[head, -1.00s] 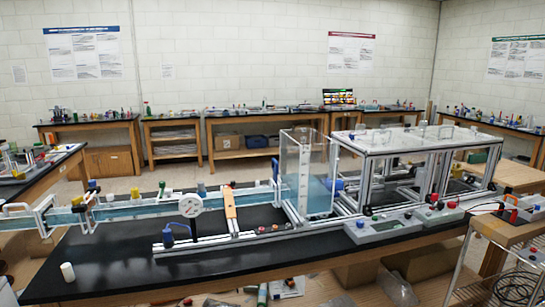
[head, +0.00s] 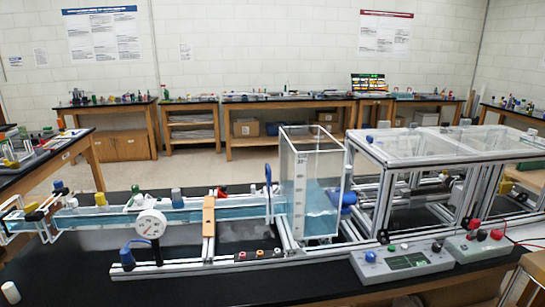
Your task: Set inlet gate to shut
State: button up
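A long clear flume (head: 110,217) with blue water runs across the black bench from the left to a tall clear tank (head: 302,205). The tank is partly filled with blue water. A blue upright handle (head: 268,174) stands at the flume's end beside the tank; it may belong to the inlet gate, but no label is legible and I cannot tell its setting. A round white gauge (head: 151,224) stands before the flume, with a blue part at its left. My gripper is not in view.
A wooden block (head: 208,216) crosses the flume. An aluminium extrusion frame (head: 374,205) with clear top panels stands right of the tank. Control boxes (head: 405,262) with coloured knobs sit at the bench's front right. The bench's front left is mostly clear, with a white cylinder (head: 10,292).

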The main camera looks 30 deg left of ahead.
aim_at(268, 170)
jog(key=u, duration=0.05)
jog(key=i, duration=1.15)
jog(key=u, duration=0.15)
jog(key=k, duration=0.2)
jog(key=u, duration=2.6)
jog(key=k, duration=0.2)
jog(key=u, duration=1.5)
